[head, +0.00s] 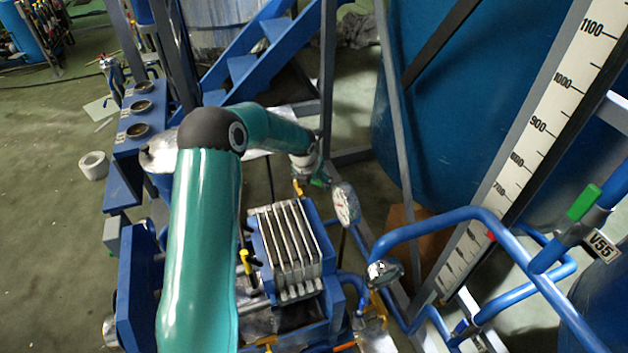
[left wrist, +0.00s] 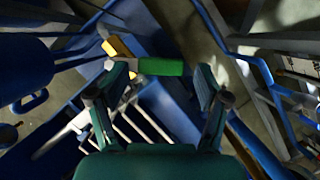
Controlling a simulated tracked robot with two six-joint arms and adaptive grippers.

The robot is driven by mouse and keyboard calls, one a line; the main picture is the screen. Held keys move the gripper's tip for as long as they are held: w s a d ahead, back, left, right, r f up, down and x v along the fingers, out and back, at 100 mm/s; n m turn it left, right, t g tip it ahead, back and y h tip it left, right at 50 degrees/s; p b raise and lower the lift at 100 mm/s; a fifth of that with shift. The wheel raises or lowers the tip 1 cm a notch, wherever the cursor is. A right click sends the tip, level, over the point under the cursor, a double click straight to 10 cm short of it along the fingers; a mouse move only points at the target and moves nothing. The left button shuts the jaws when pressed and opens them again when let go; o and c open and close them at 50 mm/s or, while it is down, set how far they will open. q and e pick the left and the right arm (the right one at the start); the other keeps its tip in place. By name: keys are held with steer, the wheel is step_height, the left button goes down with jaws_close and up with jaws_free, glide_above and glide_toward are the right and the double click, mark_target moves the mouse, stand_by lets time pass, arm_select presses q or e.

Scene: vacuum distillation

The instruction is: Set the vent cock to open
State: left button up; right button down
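A green lever handle (left wrist: 160,66), which looks like the vent cock's, shows in the left wrist view with a yellow part (left wrist: 117,46) at its left. No label on it is readable. My left gripper (left wrist: 162,78) is open, with one finger on each side of the handle; I cannot tell whether either finger touches it. In the head view my left gripper (head: 310,172) is small and partly hidden by its own arm, beside a round white gauge (head: 346,204). My right gripper is not in view.
A finned metal block (head: 291,250) and several yellow levers sit below the gripper. Blue pipes (head: 440,226) and a second gauge (head: 384,272) stand to the right. Another green-handled valve (head: 583,202), tagged V55, is at far right, near a tall scale (head: 540,125) and blue tank (head: 480,100).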

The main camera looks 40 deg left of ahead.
arm_select(q)
steer(key=shift+r, duration=0.2)
steer(key=v, duration=1.1)
steer(key=shift+s+r, duration=0.2)
steer(key=shift+r, duration=0.1)
steer(key=shift+c, duration=0.2)
